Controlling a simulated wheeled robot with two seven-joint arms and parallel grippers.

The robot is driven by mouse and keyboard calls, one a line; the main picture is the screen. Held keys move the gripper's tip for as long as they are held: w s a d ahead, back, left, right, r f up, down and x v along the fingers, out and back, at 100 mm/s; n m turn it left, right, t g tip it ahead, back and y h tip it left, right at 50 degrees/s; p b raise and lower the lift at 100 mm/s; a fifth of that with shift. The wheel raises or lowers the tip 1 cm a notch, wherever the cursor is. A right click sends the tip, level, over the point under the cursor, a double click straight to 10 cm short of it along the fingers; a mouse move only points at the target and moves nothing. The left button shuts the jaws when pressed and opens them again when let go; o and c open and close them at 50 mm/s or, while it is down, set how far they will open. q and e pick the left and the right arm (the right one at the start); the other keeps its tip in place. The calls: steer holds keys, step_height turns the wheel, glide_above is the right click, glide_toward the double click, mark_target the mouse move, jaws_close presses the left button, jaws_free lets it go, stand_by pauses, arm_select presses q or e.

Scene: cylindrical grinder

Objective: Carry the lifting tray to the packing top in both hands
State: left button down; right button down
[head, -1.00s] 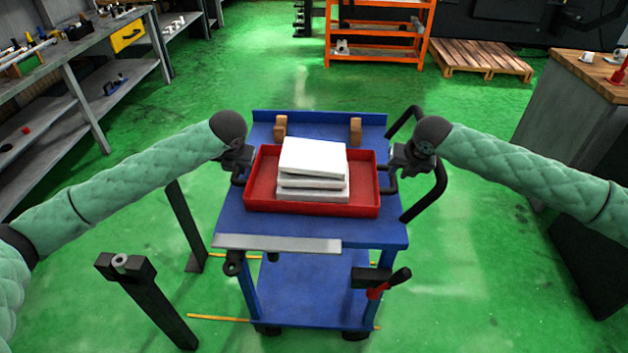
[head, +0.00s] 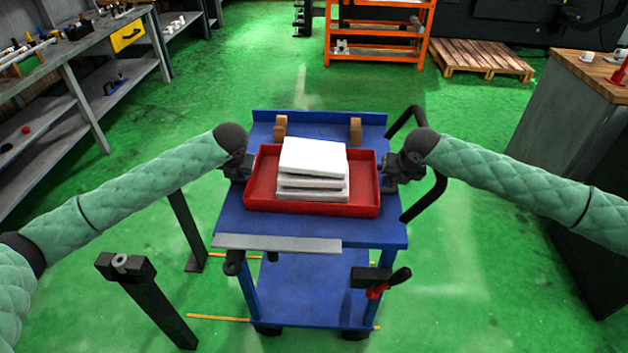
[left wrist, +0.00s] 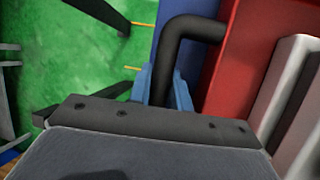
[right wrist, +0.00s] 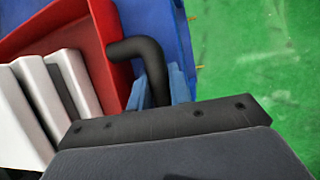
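The red lifting tray (head: 312,207) lies on the upper top of the blue cart (head: 330,232). It holds a stack of white blocks (head: 313,160). My left gripper (head: 240,170) is at the tray's left end. In the left wrist view its blue fingers lie close on both sides of the black tray handle (left wrist: 185,28). My right gripper (head: 403,168) is at the right end, its fingers likewise close against the other black handle (right wrist: 135,48). Both look shut on the handles. The tray rests flat. I cannot make out which surface is the packing top.
Wooden blocks (head: 280,127) stand at the cart's back edge. A black post (head: 145,300) stands front left. A grey bench (head: 75,55) is at the left and a wood-topped cabinet (head: 595,80) at the right. An orange rack (head: 376,55) and pallet (head: 483,60) are behind. Green floor is open between.

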arm_select(q)
steer(key=shift+r, duration=0.2)
arm_select(e)
steer(key=shift+w+r, duration=0.1)
steer(key=shift+r, duration=0.1)
arm_select(q)
steer(key=shift+w, duration=0.1)
steer(key=shift+r+p, duration=0.15)
steer(key=shift+p, duration=0.15)
arm_select(e)
steer(key=shift+w+r, duration=0.1)
steer(key=shift+r, duration=0.05)
